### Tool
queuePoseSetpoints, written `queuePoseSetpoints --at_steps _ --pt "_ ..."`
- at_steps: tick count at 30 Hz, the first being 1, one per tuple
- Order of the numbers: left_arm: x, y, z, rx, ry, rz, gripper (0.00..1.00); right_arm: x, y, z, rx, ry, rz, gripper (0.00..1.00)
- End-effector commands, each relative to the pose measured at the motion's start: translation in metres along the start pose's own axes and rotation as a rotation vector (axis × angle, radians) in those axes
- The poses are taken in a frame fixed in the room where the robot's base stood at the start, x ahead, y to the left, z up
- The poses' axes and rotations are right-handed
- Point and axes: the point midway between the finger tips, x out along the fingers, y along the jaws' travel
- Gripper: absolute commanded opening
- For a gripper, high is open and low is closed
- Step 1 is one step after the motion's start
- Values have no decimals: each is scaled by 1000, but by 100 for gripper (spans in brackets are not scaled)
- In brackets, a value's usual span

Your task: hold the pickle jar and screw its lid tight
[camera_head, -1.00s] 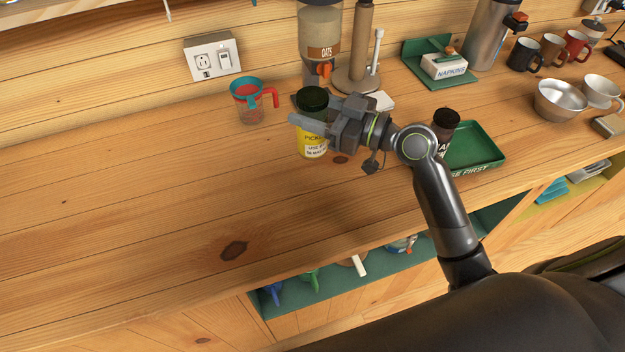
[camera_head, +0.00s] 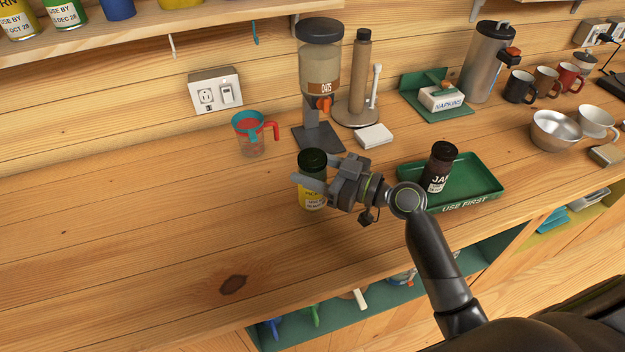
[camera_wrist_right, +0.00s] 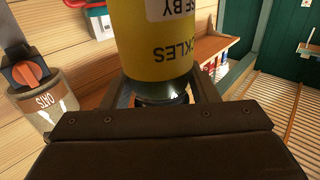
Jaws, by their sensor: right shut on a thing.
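My right gripper (camera_head: 313,184) is shut on the jar, coming from the right with one finger along the near side just below the lid. In the right wrist view the jar (camera_wrist_right: 160,45) appears upside down between the fingers, its dark lid (camera_wrist_right: 158,93) partly hidden by the gripper body. How tightly the lid sits cannot be told. My left gripper is out of view.
A red-and-teal measuring cup (camera_head: 250,136) and the oats dispenser (camera_head: 320,75) stand behind the jar. The green tray (camera_head: 478,180) with the jam jar (camera_head: 439,168) lies to the right, close to my right arm. The counter's left and front are clear.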

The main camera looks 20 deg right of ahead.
Motion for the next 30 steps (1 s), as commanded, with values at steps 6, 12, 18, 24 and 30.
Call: queuePoseSetpoints --at_steps 6,12,18,24,30 --pt "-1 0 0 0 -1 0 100 0 0 11 3 1 1 0" --pt "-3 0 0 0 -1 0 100 0 0 33 2 2 0 0" --pt "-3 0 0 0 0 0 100 0 0 36 -2 3 0 0" --pt "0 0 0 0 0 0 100 0 0 38 -2 3 0 0" --pt "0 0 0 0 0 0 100 0 0 39 -1 0 0 70"
